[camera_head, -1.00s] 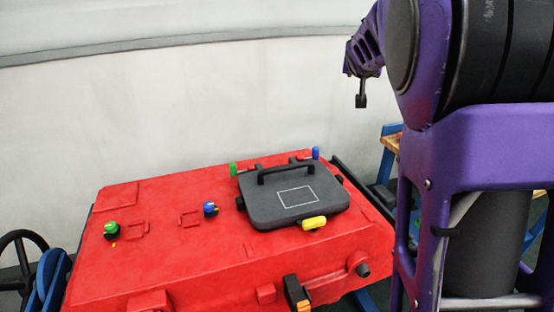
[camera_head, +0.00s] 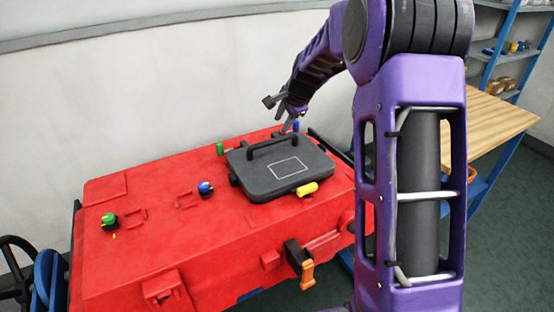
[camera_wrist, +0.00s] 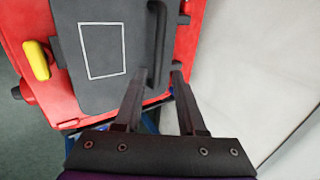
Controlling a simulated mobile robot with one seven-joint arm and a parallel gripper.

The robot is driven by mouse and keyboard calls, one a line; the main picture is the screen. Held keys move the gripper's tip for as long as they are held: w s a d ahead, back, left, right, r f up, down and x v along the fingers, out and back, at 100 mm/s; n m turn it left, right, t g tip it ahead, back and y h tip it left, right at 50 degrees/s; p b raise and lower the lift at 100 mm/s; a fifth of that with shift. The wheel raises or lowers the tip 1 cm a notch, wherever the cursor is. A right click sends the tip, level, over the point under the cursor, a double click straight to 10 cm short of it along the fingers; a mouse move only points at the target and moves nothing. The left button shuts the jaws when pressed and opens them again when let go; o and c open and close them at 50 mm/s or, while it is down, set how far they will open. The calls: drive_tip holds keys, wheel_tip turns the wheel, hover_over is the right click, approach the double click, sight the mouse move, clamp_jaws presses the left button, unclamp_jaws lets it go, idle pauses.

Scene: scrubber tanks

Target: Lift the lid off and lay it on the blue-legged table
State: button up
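The dark grey lid (camera_head: 262,178) lies flat on top of the red tank (camera_head: 165,225), near its right end. It has a white rectangle outline and a black bar handle (camera_head: 272,146) along its far edge. My gripper (camera_head: 282,106) is above and behind the handle. In the wrist view my gripper (camera_wrist: 157,82) is open, its fingers apart and empty, pointing at the near end of the handle (camera_wrist: 158,45). The lid (camera_wrist: 88,30) shows to the left there. The table with the wooden top (camera_head: 492,118) and blue legs (camera_head: 500,165) stands at the right.
A yellow latch (camera_head: 307,188) sits at the lid's front edge. Green (camera_head: 220,149) and blue (camera_head: 296,126) knobs stand behind the lid. A blue shelf rack (camera_head: 500,58) stands behind the table. A pale wall (camera_head: 150,100) runs behind the tank. The visible table top is clear.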

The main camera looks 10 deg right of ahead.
sight(272, 140)
drive_tip(key=x, duration=0.8)
drive_tip(key=shift+w+f, duration=0.15)
drive_tip(key=shift+x, duration=2.6)
clamp_jaws()
